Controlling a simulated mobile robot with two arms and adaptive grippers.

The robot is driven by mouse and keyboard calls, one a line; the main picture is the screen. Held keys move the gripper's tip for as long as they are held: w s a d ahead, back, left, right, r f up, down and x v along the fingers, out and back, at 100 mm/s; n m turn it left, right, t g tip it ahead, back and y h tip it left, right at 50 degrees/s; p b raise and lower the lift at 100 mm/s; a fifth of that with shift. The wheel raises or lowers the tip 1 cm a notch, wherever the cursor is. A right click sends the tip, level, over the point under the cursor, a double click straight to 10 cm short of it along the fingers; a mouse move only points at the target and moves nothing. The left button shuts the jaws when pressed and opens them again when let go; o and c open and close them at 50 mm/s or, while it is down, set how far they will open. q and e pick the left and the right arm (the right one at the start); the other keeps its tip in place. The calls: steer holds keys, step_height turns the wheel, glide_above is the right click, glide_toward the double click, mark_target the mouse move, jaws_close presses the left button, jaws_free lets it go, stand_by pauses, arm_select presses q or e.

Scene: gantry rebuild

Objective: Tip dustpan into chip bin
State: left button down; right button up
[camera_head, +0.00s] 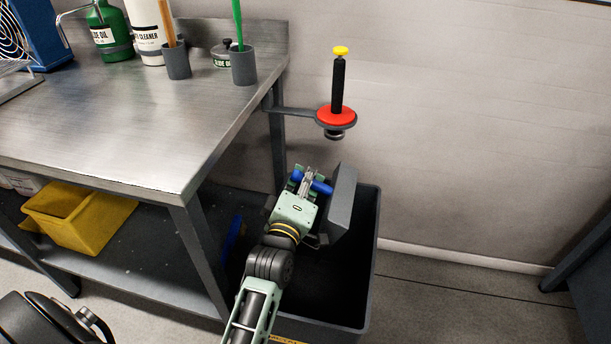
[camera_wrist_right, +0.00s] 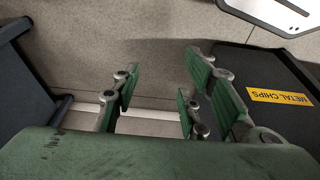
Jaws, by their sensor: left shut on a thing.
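My left gripper (camera_head: 306,182) is shut on the blue handle of the dustpan, above the chip bin. The dustpan's grey pan (camera_head: 342,207) is tipped steeply, standing nearly on edge over the bin opening. I cannot see any chips on it or falling. The chip bin (camera_head: 369,262) is a deep dark grey box on the floor beside the workbench. Its inside is dark and partly hidden by my left arm. In the right wrist view the bin (camera_wrist_right: 232,75) carries a yellow "METAL CHIPS" label. My right gripper (camera_wrist_right: 161,78) is open and empty, apart from the bin.
The steel workbench (camera_head: 130,125) stands left of the bin, with bottles and cups at its back. A bracket with a red disc (camera_head: 336,117) and black post juts out behind the bin. A yellow tray (camera_head: 80,222) sits on the lower shelf. Floor right of the bin is clear.

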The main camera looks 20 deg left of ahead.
steer(key=s+f+g+p, duration=0.1)
steer(key=s+f+p, duration=0.2)
steer(key=f, duration=0.7)
steer(key=s+f+p, duration=0.3)
steer(key=f, duration=0.7)
steer(key=shift+w+r+b, duration=0.6)
steer(key=shift+w+r, duration=0.65)
steer(key=shift+r, duration=0.7)
steer(key=s+d+f+p, duration=0.1)
steer(key=s+f+p, duration=0.3)
steer(key=s+f, duration=0.5)
arm_select(q)
steer(key=shift+a+r+b, duration=0.2)
steer(key=shift+b, duration=0.85)
arm_select(e)
steer(key=w+r, duration=0.4)
steer(key=shift+w+a+r, duration=0.15)
steer(key=shift+w+a, duration=0.1)
steer(key=shift+w, duration=0.05)
